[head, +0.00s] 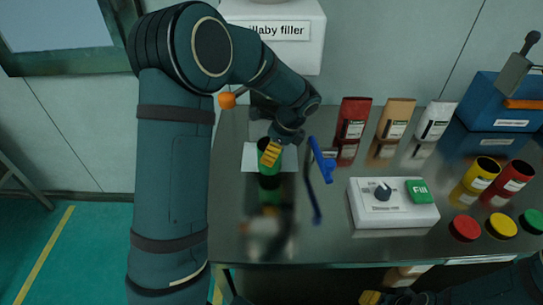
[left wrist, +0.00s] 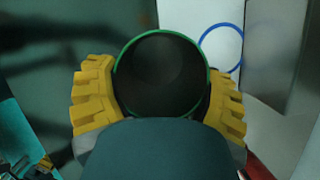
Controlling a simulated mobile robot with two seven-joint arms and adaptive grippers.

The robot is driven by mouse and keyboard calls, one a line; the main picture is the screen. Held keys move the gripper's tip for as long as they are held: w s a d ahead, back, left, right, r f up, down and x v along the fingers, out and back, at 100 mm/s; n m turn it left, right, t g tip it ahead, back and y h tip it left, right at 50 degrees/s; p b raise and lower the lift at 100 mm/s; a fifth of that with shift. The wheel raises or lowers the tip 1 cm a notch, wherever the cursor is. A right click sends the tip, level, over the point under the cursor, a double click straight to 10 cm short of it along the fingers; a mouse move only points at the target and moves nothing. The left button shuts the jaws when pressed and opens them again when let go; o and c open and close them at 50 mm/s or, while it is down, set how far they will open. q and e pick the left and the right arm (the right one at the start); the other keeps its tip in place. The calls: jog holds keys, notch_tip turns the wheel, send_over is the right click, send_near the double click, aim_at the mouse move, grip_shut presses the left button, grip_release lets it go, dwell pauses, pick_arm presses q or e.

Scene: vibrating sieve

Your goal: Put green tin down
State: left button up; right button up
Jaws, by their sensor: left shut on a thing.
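The green tin (head: 266,150) is in my left gripper (head: 270,155), over or beside a white sheet (head: 250,163) under the filler. In the left wrist view the open tin (left wrist: 160,75) shows a green rim and a dark inside, with a yellow finger (left wrist: 92,95) pressed on each side. A blue ring (left wrist: 222,45) is marked on the white sheet, beside the tin rather than around it in that view. I cannot tell if the tin's base touches anything. My right gripper (head: 370,297) is only partly in view at the bottom edge.
The white filler (head: 272,48) stands behind. A control box (head: 392,215) with a knob and green FILL button is to the right. A blue bracket-like part (head: 325,165) is near my left gripper. Pouches (head: 353,120), yellow (head: 480,177) and red (head: 508,183) tins and lids (head: 465,228) stand farther right.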

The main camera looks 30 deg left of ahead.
pick_arm(q)
jog(key=shift+w+a, duration=0.35)
jog(key=shift+w, duration=0.2)
jog(key=shift+s+f+b, duration=0.1)
jog(key=shift+f+b, duration=0.55)
jog(key=shift+f, duration=1.05)
jog(key=shift+f, duration=0.15)
jog(key=o, duration=1.1)
jog(key=shift+p+v, duration=1.5)
jog(key=shift+v, duration=4.65)
